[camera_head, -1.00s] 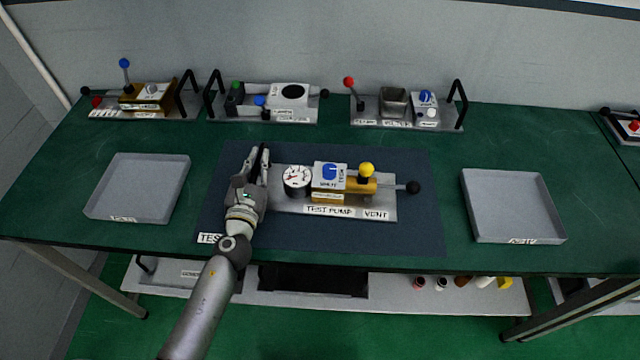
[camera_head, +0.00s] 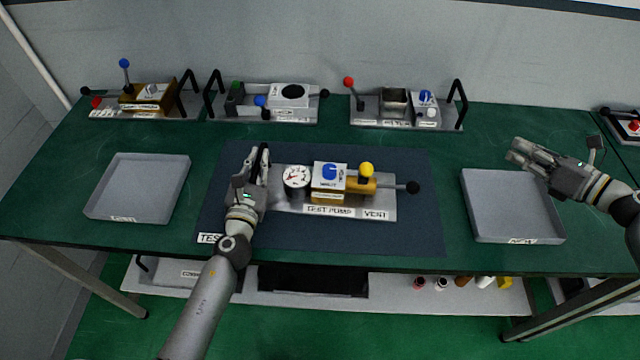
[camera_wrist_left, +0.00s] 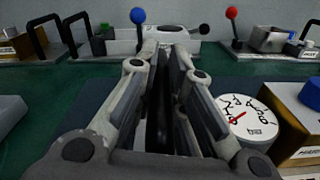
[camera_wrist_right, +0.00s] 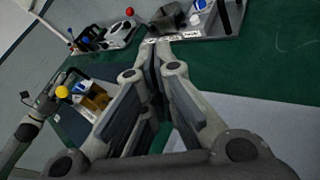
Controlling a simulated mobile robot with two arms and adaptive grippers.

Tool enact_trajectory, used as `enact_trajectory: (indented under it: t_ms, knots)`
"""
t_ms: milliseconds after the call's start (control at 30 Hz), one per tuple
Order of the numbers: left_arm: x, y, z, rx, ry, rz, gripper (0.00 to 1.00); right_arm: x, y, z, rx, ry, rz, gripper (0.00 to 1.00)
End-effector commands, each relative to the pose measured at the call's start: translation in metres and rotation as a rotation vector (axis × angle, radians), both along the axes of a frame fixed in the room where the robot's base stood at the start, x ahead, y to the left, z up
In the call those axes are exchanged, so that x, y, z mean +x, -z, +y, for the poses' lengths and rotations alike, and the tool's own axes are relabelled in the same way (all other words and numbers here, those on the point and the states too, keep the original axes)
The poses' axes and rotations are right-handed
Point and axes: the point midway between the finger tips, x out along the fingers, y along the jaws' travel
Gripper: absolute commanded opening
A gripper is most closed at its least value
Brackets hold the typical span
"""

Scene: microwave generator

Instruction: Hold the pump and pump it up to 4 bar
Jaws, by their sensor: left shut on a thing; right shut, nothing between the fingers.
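The test pump (camera_head: 340,212) sits on the dark mat. It has a white round gauge (camera_head: 297,177) with a red needle, a blue knob (camera_head: 329,172), a yellow-topped lever (camera_head: 366,170) and a black ball handle (camera_head: 413,187) at its right end. The gauge also shows in the left wrist view (camera_wrist_left: 248,118); I cannot read its value. My left gripper (camera_head: 261,152) is shut on the black handle (camera_wrist_left: 158,105) at the pump's left end. My right gripper (camera_head: 517,153) is shut and empty, above the right tray's back edge, well right of the pump.
Grey trays stand at left (camera_head: 137,188) and right (camera_head: 512,205). Along the back stand a brown unit with a blue lever (camera_head: 148,97), a unit with a black disc (camera_head: 272,101) and a red-lever unit (camera_head: 405,107). The table between pump and right tray is clear.

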Motion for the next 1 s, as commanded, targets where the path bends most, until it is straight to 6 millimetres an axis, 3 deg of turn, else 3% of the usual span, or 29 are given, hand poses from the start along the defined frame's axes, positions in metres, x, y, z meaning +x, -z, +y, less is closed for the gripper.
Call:
enact_trajectory:
  t_ms: [100, 300, 567, 1000]
  knots:
    - [-0.002, 0.007, 0.001, 0.001, -0.003, 0.013, 0.00, -0.020, 0.017, 0.045, -0.244, -0.201, -0.083, 0.00]
    - [-0.001, 0.007, 0.001, 0.001, -0.003, 0.013, 0.00, -0.050, 0.040, 0.087, -0.517, -0.452, -0.205, 0.00]
    - [-0.001, 0.007, 0.002, 0.002, -0.004, 0.012, 0.00, -0.061, 0.053, 0.104, -0.618, -0.558, -0.261, 0.00]
    - [-0.001, 0.007, 0.002, 0.002, -0.005, 0.012, 0.00, -0.037, 0.092, 0.141, -0.615, -0.555, -0.261, 0.00]
